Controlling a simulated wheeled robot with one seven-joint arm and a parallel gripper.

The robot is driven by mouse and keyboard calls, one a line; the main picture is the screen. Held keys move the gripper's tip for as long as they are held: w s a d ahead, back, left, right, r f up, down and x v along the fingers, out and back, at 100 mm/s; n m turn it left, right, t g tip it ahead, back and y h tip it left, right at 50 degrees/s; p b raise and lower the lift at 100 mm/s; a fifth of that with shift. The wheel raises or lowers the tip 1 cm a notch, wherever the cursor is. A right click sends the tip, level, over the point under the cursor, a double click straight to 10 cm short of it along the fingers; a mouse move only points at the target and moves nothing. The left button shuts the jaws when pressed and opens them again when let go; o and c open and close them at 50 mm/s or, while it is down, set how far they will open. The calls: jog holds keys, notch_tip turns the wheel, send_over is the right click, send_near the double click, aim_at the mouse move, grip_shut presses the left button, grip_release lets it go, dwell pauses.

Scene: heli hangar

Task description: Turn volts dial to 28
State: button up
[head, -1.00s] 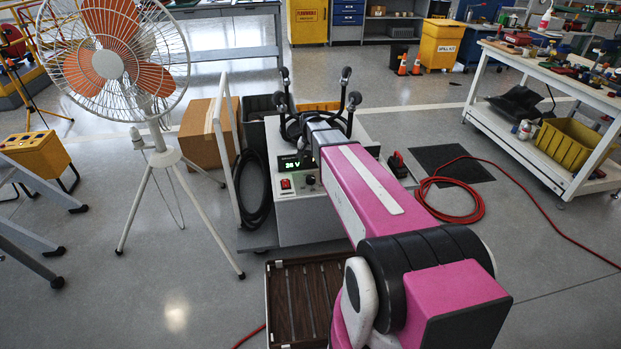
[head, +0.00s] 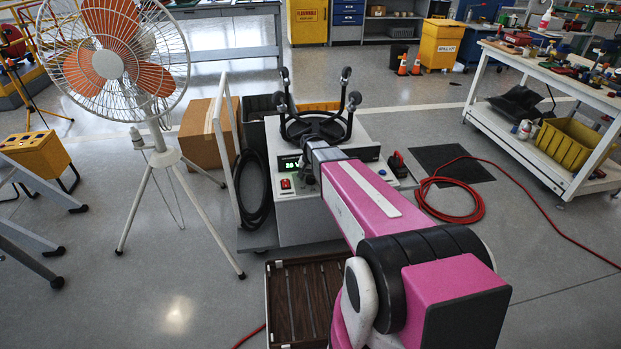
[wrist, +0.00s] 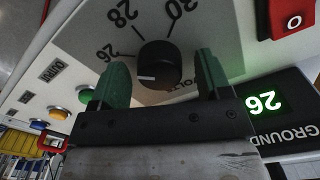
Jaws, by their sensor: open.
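The volts dial (wrist: 160,65) is a round black knob with a white pointer mark, on a grey plate printed 26, 28 and 30. The mark points left in the wrist view, towards the 26 side. The lit green display (wrist: 264,102) reads 26, upside down there. My gripper (wrist: 161,60) is open, with one green finger at each side of the dial and gaps visible between fingers and knob. In the head view my arm hides the dial, and the power cart's green display (head: 289,162) is partly covered.
In the head view a fan (head: 110,62) stands left, a slatted brown crate (head: 308,300) in front, and a red hose (head: 450,205) lies right.

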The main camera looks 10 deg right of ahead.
jog(key=c, duration=0.9)
jog(key=shift+m, duration=0.3)
jog(key=m, duration=0.4)
jog(key=shift+m, duration=2.5)
jog(key=o, duration=0.9)
